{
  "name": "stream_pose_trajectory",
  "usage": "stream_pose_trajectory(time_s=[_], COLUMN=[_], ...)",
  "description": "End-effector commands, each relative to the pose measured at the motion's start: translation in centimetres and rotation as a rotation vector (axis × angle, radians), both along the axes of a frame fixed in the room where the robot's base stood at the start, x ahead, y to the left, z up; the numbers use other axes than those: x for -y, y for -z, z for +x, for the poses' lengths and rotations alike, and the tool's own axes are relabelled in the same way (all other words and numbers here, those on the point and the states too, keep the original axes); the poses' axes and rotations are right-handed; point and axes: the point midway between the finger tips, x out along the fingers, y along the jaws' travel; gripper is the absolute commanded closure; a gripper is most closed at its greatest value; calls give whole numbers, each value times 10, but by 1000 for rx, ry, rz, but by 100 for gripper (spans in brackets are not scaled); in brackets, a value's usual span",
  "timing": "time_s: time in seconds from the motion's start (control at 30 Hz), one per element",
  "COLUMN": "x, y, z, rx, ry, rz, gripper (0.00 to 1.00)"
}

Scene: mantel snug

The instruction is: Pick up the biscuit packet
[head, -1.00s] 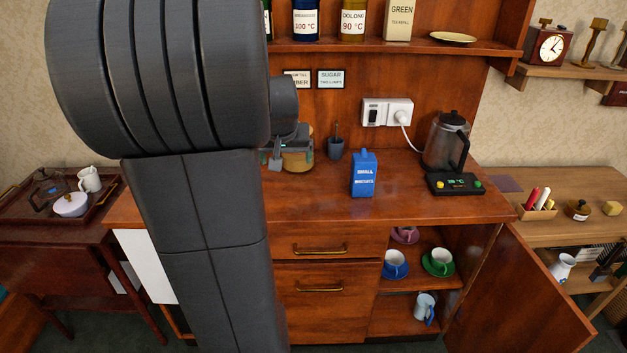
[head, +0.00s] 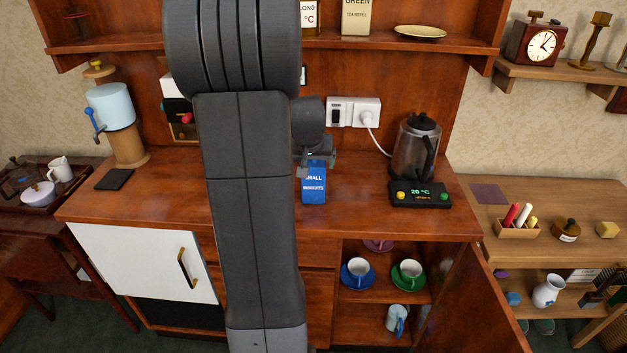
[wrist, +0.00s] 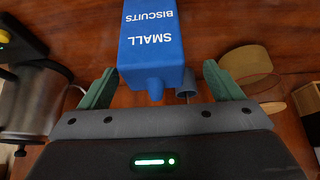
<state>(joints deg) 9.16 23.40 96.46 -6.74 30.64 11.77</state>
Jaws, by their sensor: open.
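The biscuit packet (head: 314,186) is a blue carton with white lettering, standing upright on the wooden counter in the head view. My gripper (head: 317,160) is at the packet's top, and my arm hides much of the area to its left. In the wrist view the packet (wrist: 152,45) appears upside down, its narrow top tab pointing toward my palm. My open gripper (wrist: 160,88) has one green finger on each side of the packet's top, with a visible gap at the right finger. I cannot tell whether the left finger touches it.
The glass kettle (head: 416,150) stands on its base right of the packet, its cord running to the wall socket (head: 353,112). A shelf (head: 440,45) is above. Below, the cupboard door (head: 485,300) hangs open beside cups. The front of the counter (head: 380,220) is clear.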

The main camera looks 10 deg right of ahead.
Motion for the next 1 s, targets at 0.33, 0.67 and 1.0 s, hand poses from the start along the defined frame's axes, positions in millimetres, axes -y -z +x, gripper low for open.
stream_pose_trajectory(time_s=[0.33, 0.67, 1.0], x=[13, 14, 14], y=[34, 42, 41], z=[19, 23, 23], rx=[-3, 0, 0], ry=[0, 0, 0], rz=[1, 1, 1], gripper=[14, 14, 67])
